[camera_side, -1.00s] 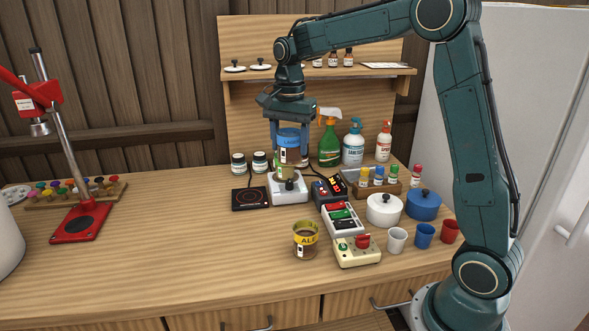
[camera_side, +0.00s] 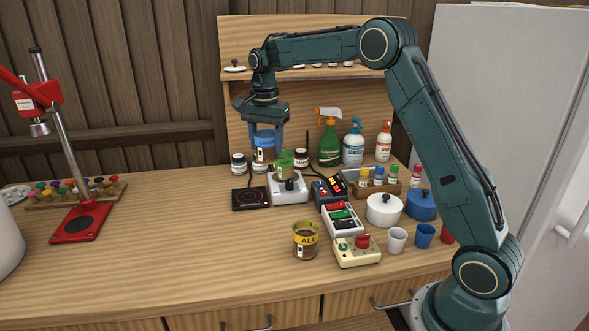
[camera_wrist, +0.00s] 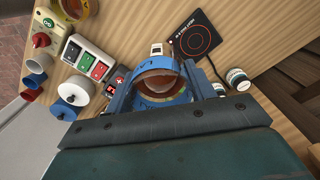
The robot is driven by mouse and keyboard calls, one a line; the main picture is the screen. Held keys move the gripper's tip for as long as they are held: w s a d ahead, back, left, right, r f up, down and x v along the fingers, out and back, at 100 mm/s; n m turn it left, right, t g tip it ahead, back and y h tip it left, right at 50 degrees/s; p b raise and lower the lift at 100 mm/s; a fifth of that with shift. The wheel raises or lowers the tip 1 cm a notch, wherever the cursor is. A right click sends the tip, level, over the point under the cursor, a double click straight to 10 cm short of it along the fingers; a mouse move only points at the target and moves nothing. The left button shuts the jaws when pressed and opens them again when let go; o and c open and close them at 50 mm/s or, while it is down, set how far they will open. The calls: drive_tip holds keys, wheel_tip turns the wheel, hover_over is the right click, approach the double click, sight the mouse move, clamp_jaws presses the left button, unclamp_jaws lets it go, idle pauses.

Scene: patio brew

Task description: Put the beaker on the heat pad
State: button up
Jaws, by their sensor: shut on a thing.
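My gripper (camera_side: 265,146) is shut on a beaker with a blue band (camera_side: 264,155), and it holds brown liquid. The beaker is upright above the counter, over the back of the black heat pad (camera_side: 250,198). In the wrist view the held beaker (camera_wrist: 163,84) sits between the fingers, and the heat pad (camera_wrist: 195,40) lies apart from it, with red rings and nothing on it. A green-banded beaker (camera_side: 285,166) stands on a white device (camera_side: 290,190) just right of the pad. A yellow-banded beaker (camera_side: 305,242) stands at the front.
Small white-lidded jars (camera_side: 238,163) stand behind the pad. A red-and-black control box (camera_side: 328,190), a switch box (camera_side: 342,219) and a white pot (camera_side: 384,209) are to the right. The counter left of the pad is clear up to the red stand (camera_side: 80,222).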

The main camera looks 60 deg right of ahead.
drive_tip(key=w+d+f, duration=0.1)
drive_tip(key=w+f, duration=0.6)
drive_tip(key=w, duration=0.2)
drive_tip(key=shift+w+d+f, duration=0.2)
drive_tip(key=shift+d+f, duration=0.05)
drive_tip(key=shift+d, duration=0.15)
hover_over(249, 197)
drive_tip(key=shift+d+f, duration=0.1)
drive_tip(key=shift+f, duration=3.9)
drive_tip(key=shift+f, duration=0.1)
drive_tip(key=o, duration=1.1)
drive_tip(key=shift+f, duration=0.1)
